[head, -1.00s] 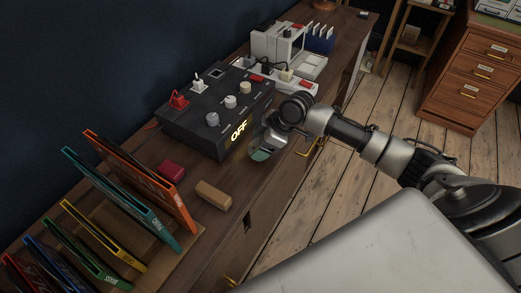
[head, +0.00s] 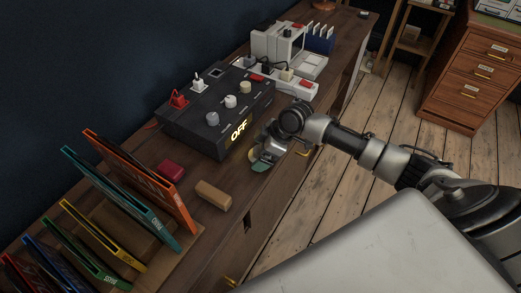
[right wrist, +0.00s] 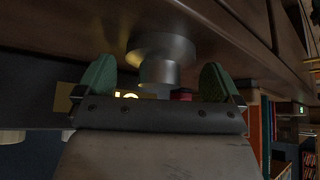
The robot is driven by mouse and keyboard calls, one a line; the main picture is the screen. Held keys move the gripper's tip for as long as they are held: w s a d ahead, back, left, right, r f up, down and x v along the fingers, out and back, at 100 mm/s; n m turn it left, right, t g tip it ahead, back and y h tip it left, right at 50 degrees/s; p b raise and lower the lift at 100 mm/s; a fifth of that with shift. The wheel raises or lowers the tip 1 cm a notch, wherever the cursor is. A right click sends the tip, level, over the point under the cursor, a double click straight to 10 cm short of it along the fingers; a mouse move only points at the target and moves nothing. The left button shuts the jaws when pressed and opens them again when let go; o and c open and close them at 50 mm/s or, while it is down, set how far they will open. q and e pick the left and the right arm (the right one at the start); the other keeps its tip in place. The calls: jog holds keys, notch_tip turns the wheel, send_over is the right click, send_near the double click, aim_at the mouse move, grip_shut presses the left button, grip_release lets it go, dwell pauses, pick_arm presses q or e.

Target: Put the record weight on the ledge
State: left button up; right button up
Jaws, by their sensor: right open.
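In the right wrist view, a silver, stepped round piece (right wrist: 165,62), which looks like the record weight, stands against the dark wooden top, which appears above it. My right gripper (right wrist: 157,80) is open, with one green-padded finger on each side of the piece's narrower part; I cannot tell whether they touch it. In the head view, my right gripper (head: 260,158) is low at the cabinet top's front edge, beside the black box marked OFF. There the weight cannot be told apart from the gripper. I cannot pick out the ledge with certainty. My left gripper is out of view.
The black switch box (head: 215,112) stands close behind the gripper. A tan block (head: 213,194) and a red block (head: 170,171) lie to the left, near a rack of upright coloured sleeves (head: 150,200). White equipment (head: 290,50) stands farther back. Bare wood separates the tan block and gripper.

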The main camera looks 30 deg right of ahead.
jog(key=v, duration=1.2)
jog(key=shift+r+p, duration=0.15)
jog(key=shift+p, duration=0.25)
